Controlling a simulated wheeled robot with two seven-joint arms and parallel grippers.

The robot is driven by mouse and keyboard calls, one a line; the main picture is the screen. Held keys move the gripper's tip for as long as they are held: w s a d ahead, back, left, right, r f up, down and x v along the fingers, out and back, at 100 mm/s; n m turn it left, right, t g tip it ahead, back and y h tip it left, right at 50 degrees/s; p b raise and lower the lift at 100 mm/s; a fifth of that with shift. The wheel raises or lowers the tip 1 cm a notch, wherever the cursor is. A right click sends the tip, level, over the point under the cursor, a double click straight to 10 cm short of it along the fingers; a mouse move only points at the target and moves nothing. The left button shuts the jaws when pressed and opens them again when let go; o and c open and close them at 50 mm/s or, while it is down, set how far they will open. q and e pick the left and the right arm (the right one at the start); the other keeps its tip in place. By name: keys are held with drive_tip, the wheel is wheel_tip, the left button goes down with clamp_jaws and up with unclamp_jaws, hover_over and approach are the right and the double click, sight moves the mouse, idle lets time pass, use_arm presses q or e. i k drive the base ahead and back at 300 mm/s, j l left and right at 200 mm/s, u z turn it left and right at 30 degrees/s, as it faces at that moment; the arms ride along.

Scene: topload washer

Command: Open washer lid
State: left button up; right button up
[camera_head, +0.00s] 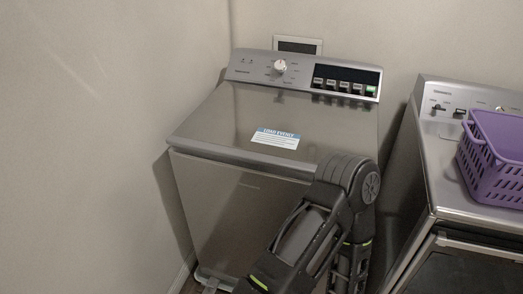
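The topload washer (225,205) stands in the middle of the head view, against the back wall. Its metallic lid (225,115) lies flat and looks shut. A blue and white "LOAD EVENLY" label (276,139) is on the lid near its front edge. One of my dark arms (350,185) bends in front of the washer's right front side and hides part of the lid's front right edge. Which arm it is, I cannot tell for sure. Neither gripper can be made out, and no fingers show on the lid.
The washer's control panel (305,72) with a round knob (280,66) rises behind the lid. A second appliance (440,165) stands to the right, with a purple basket (492,160) on top. A plain wall (90,140) is close on the left.

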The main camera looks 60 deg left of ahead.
sight(289, 130)
drive_tip(key=u, duration=2.15)
